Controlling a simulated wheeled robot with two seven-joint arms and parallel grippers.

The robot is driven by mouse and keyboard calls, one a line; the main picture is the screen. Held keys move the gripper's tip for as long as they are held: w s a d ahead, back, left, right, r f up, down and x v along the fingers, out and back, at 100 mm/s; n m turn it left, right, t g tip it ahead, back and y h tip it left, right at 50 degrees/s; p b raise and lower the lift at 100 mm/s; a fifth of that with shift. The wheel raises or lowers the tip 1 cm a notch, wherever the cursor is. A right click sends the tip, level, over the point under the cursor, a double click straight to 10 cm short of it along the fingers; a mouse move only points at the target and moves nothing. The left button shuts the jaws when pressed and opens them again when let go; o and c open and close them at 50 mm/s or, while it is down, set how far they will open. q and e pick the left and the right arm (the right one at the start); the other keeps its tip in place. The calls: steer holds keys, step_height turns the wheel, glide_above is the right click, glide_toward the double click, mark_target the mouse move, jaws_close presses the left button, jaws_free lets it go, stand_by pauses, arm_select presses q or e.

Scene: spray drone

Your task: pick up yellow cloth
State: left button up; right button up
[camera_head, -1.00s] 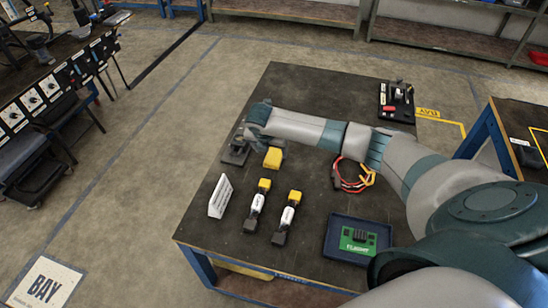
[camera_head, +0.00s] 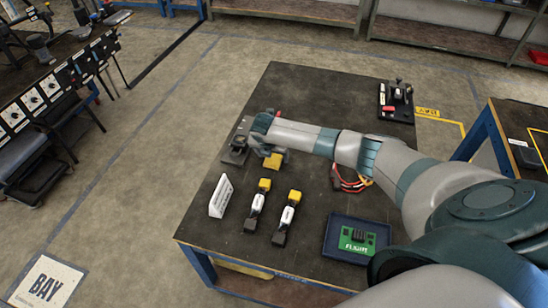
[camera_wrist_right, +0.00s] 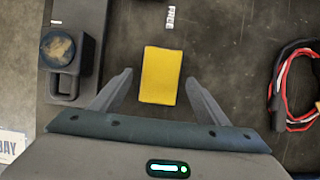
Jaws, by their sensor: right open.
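The yellow cloth (camera_head: 273,161) lies folded on the dark table top, near its left edge in the head view. In the right wrist view the cloth (camera_wrist_right: 161,76) is a flat yellow rectangle at the middle. My right gripper (camera_wrist_right: 160,85) is open, with one finger on each side of the cloth's lower part in the picture. I cannot tell its exact height above the table. In the head view the right gripper (camera_head: 262,140) is over the table just behind the cloth, partly hidden by its own wrist. My left gripper is not in view.
A dark fixture (camera_wrist_right: 60,82) with a round knob stands left of the gripper. A red and black cable coil (camera_wrist_right: 296,84) lies to the right. On the table (camera_head: 300,90) are a white sign (camera_head: 220,196), two yellow-ended devices (camera_head: 257,205) and a blue tray (camera_head: 328,250).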

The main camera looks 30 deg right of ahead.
mark_target(274, 159)
steer(key=shift+w+d+f, duration=0.1)
steer(key=shift+f, duration=0.3)
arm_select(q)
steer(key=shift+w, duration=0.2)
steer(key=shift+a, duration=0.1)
arm_select(e)
steer(key=c, duration=1.1)
steer(key=shift+r, duration=0.1)
steer(key=shift+r, duration=0.55)
steer(key=r, duration=0.3)
steer(key=shift+s+d+b, duration=0.15)
steer(key=shift+s+b, duration=0.15)
steer(key=shift+b, duration=0.1)
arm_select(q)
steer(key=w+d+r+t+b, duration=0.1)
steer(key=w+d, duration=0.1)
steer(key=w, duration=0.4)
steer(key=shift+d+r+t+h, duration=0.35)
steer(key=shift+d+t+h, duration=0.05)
arm_select(e)
steer(key=shift+s+d+r, duration=0.6)
steer(key=shift+s+r, duration=0.55)
steer(key=shift+s, duration=0.6)
steer(key=shift+s+d+r, duration=0.6)
steer(key=shift+s+r, duration=0.5)
steer(key=shift+s, duration=0.65)
steer(key=shift+s+d+r, duration=0.6)
steer(key=shift+s+r, duration=0.55)
steer(key=shift+s, duration=0.6)
